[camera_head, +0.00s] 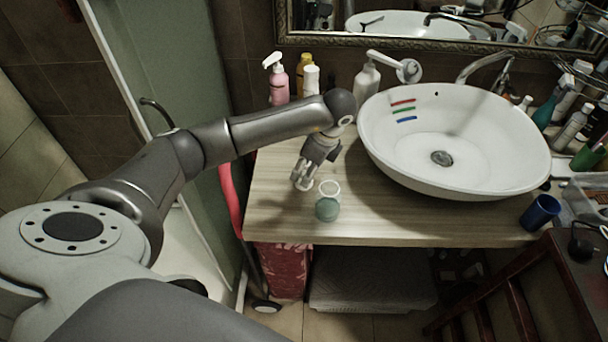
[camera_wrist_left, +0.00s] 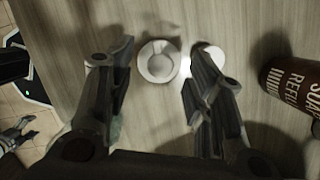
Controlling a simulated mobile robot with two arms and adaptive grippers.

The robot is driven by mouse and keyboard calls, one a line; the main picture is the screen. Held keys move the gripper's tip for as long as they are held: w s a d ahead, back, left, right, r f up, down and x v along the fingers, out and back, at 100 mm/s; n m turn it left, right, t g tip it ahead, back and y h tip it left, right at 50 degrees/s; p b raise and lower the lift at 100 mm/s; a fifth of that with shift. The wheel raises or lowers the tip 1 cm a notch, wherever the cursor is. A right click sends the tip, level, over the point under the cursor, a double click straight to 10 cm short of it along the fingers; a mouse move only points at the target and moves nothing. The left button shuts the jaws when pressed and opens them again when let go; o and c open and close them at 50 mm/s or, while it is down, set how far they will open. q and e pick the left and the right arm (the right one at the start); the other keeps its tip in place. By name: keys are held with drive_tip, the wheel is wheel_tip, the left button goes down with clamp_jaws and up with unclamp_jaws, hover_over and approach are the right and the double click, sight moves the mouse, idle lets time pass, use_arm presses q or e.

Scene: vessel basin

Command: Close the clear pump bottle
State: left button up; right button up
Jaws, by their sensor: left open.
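A clear, green-tinted bottle (camera_head: 327,209) stands upright near the counter's front edge, with a pale open ring at its top. My left gripper (camera_head: 303,178) is open, pointing down over the counter just left of and behind that bottle. In the left wrist view a white round piece with a small knob (camera_wrist_left: 158,62) shows between the two open fingers (camera_wrist_left: 155,85); it looks like a pump top, and I cannot tell whether it touches a finger. A second pale round shape (camera_wrist_left: 212,52) is partly hidden by the right finger.
A brown soap refill bottle (camera_wrist_left: 292,82) is at the right of the wrist view. A pink pump bottle (camera_head: 278,84) and others stand behind my arm. The white basin (camera_head: 455,185) and a blue cup (camera_head: 540,213) are to the right. The wooden counter (camera_head: 400,225) is clear in front.

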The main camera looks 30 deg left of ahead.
sight(304, 173)
use_arm(q)
drive_tip(key=shift+x, duration=1.4)
use_arm(e)
drive_tip(key=shift+r, duration=0.55)
drive_tip(key=shift+d, duration=0.15)
use_arm(q)
drive_tip(key=shift+c, duration=1.4)
use_arm(e)
drive_tip(key=shift+w, duration=0.1)
use_arm(q)
drive_tip(key=shift+r, duration=0.1)
wheel_tip(304, 173, up, 9)
drive_tip(key=shift+f+b, duration=0.1)
drive_tip(key=shift+b, duration=0.8)
drive_tip(key=shift+r, duration=0.6)
use_arm(e)
wheel_tip(304, 173, down, 2)
drive_tip(key=shift+f, duration=0.1)
use_arm(q)
drive_tip(key=shift+f, duration=0.1)
